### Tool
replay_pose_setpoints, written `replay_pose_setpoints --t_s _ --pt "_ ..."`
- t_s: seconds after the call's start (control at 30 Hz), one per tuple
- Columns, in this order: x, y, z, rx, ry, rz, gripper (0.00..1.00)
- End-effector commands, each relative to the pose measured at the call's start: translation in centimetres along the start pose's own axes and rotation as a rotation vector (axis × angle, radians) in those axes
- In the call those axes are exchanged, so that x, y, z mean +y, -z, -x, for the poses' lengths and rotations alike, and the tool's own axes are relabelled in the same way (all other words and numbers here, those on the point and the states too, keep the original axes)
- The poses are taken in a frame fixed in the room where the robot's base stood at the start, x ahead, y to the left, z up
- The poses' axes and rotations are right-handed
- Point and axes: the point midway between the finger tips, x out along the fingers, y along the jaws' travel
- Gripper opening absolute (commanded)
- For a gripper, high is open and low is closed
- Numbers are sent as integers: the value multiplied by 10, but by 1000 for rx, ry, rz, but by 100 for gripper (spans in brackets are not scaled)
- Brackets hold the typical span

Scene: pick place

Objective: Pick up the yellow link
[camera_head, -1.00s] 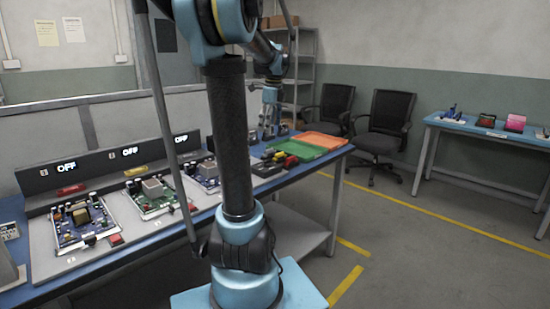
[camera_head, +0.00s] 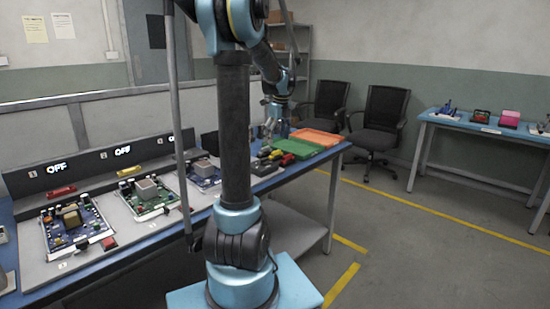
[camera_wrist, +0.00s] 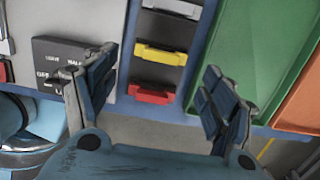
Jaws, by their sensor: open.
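The yellow link (camera_wrist: 161,54) lies in a dark holder in the wrist view, between a red link (camera_wrist: 151,95) nearer my gripper and a pale grey link (camera_wrist: 173,8) farther off. My gripper (camera_wrist: 160,70) is open and empty, its two blue-grey fingers standing wide apart on either side of the column of links. The yellow link appears between the fingertips and apart from both; the height gap is hard to judge. In the head view my gripper (camera_head: 269,136) is low over the far right part of the workbench, beside the small yellow link (camera_head: 276,154).
A green tray (camera_wrist: 250,45) and an orange tray (camera_wrist: 303,100) lie right of the links, close to the right finger. A dark labelled box (camera_wrist: 62,52) sits by the left finger. Circuit boards (camera_head: 75,226) line the bench's left side. Two chairs (camera_head: 383,112) stand beyond.

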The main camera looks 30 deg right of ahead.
Motion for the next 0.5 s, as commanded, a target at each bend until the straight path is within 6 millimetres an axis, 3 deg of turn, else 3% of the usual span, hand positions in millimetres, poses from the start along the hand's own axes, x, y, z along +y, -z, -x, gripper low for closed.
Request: replay_pose_setpoints --t_s 0.5 --pt "-3 0 -48 0 0 1 77"
